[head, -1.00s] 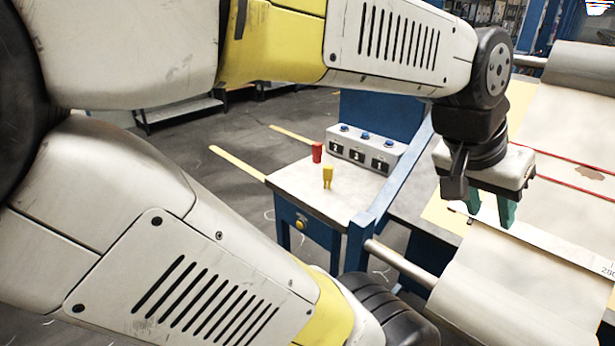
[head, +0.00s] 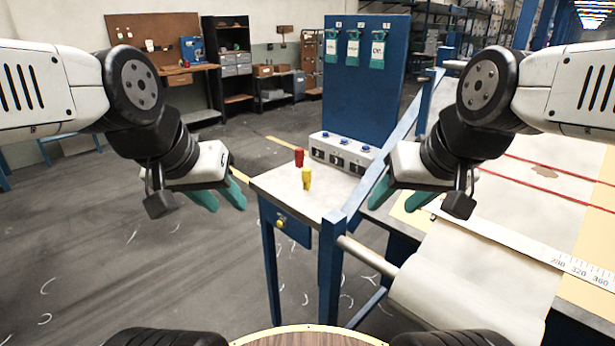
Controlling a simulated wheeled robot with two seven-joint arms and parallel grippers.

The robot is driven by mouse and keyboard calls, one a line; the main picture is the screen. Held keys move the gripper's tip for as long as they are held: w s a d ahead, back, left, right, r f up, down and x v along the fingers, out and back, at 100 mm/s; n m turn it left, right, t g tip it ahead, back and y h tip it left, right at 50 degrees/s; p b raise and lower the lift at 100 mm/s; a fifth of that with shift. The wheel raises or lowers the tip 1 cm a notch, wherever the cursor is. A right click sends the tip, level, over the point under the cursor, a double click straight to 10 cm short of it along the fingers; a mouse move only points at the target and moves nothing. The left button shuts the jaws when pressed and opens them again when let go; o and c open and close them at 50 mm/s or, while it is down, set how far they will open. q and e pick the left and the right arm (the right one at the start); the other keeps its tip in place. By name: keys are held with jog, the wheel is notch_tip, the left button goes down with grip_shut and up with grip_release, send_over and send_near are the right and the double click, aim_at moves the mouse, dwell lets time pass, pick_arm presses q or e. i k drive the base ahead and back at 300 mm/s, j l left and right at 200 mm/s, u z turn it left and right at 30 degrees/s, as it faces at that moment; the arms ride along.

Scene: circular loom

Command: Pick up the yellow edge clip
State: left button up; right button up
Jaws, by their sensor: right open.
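The yellow edge clip (head: 307,178) stands upright on the small grey-topped table (head: 284,189), near its middle. A red clip (head: 299,157) stands just behind it. My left gripper (head: 222,197) hangs in the air to the left of the table, its teal fingers apart and empty. My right gripper (head: 390,190) is to the right of the clip, by the blue sloping rail, with its teal fingers apart and empty. Neither gripper touches the clip.
A grey box with blue buttons (head: 340,153) stands at the table's back. A blue sloping rail (head: 352,207) runs along its right side. The loom bed with a fabric roll (head: 470,270) lies to the right. Open floor lies left.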

aim_at(306, 172)
jog(key=i+j+z, duration=0.35)
jog(key=i+j, duration=0.4)
